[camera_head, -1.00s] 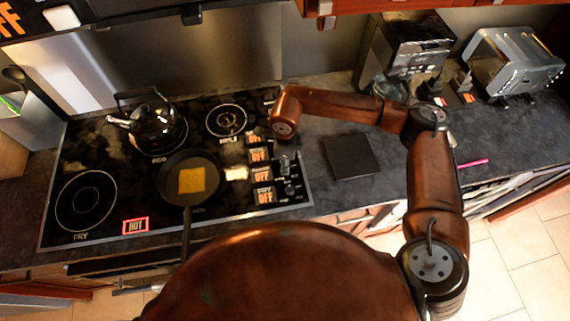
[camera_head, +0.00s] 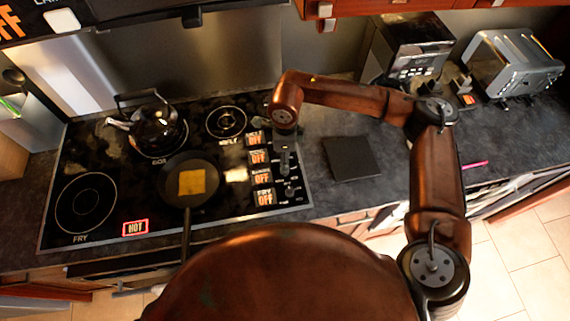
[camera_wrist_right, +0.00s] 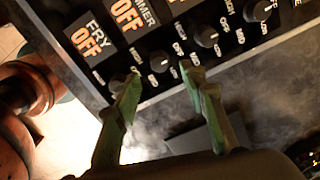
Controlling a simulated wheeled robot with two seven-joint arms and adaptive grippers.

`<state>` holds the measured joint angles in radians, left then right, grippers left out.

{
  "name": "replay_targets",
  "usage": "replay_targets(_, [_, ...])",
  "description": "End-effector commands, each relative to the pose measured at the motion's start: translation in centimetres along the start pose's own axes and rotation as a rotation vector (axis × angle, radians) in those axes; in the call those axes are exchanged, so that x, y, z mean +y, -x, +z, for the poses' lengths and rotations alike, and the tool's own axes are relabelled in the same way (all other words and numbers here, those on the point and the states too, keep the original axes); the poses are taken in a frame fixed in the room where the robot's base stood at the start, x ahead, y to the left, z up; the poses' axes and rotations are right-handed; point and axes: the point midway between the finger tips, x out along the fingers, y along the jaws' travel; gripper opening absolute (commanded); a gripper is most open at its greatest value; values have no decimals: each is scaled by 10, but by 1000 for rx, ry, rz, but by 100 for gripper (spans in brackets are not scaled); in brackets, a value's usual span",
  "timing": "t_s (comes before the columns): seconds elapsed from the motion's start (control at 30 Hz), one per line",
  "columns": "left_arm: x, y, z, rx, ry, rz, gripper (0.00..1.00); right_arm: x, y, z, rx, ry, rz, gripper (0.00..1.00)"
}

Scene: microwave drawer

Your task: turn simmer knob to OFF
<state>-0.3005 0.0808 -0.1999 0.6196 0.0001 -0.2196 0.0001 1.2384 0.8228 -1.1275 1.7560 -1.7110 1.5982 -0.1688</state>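The simmer knob (camera_wrist_right: 160,62) is a dark round knob with a light pointer mark, in a row on the stove's control panel. It sits beside the simmer display (camera_wrist_right: 130,15), which reads OFF in orange; that display also shows in the head view (camera_head: 262,178). My right gripper (camera_wrist_right: 160,72) is open, with its two greenish fingers apart and the simmer knob showing between the fingertips. I cannot tell if a finger touches it. In the head view my right gripper (camera_head: 284,165) points down over the knob row and hides part of it. My left gripper is not in view.
The fry knob (camera_wrist_right: 118,85) and another knob (camera_wrist_right: 205,36) are close on either side of the fingers. A black pan (camera_head: 205,200) with a yellow-brown slice and a black kettle (camera_head: 157,128) stand on the stove. A dark square plate (camera_head: 350,158) lies on the counter.

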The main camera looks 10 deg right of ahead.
Motion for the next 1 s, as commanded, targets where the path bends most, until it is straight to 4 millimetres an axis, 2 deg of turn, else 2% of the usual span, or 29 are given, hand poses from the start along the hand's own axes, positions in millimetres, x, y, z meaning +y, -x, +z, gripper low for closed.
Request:
replay_targets(0.1, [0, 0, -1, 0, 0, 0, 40, -1, 26, 1, -1, 0, -3, 38])
replay_targets(0.2, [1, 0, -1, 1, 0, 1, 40, 0, 43, 0, 0, 0, -2, 38])
replay_targets(0.4, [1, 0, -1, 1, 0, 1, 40, 0, 62, 0, 1, -1, 0, 38])
replay_targets(1.0, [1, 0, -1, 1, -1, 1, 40, 0, 65, 0, 1, 0, 1, 38])
